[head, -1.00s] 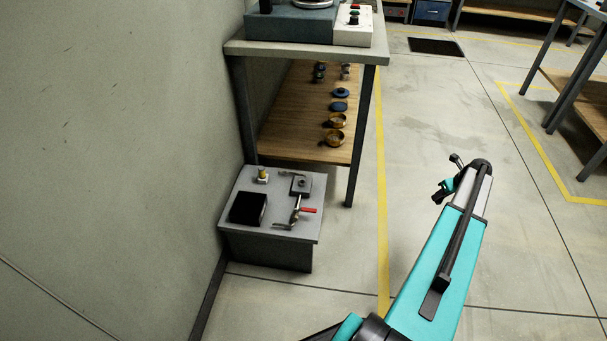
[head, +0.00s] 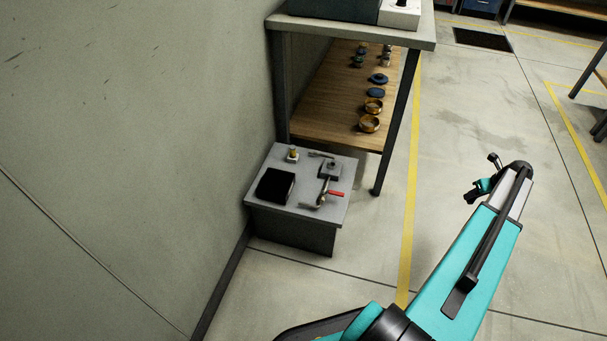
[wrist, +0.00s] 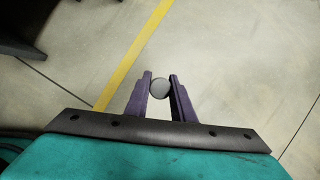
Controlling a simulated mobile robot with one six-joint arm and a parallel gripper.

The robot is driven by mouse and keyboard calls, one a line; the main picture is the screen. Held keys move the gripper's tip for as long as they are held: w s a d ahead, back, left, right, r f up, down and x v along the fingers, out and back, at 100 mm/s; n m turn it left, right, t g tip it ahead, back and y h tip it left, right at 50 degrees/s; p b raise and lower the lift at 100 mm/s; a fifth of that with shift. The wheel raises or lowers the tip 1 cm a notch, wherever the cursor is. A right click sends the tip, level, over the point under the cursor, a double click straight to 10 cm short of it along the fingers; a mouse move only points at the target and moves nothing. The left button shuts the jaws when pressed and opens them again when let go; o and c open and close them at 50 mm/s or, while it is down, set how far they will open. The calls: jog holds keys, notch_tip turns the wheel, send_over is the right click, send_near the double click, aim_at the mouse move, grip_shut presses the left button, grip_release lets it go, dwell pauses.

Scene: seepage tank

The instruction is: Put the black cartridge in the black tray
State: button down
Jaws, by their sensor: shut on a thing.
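My gripper (wrist: 160,86) is shut on a small round piece, the black cartridge (wrist: 160,88), in the wrist view. Its end face looks grey there, and its sides are hidden. It is held above open floor. In the head view my gripper is small at the raised end of my arm at the right, and the cartridge cannot be made out clearly. The black tray (head: 275,186) lies on a low grey stand (head: 293,228) at the left, against the wall. My gripper is well to the right of the tray. The tray looks empty, but its inside is very dark.
The low stand also holds a brass-topped fitting (head: 292,154) and a clamp with a red handle (head: 325,192). A bench (head: 345,32) with a wooden shelf of brass and blue parts stands behind. Floor between my arm and the stand is clear.

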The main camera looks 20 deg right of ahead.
jog(key=s+a+r+b, duration=0.5)
jog(key=s+a+r, duration=0.1)
jog(key=s, duration=0.1)
jog(key=shift+s+r+n, duration=0.25)
jog(key=shift+r+n, duration=0.15)
jog(key=shift+a, duration=0.1)
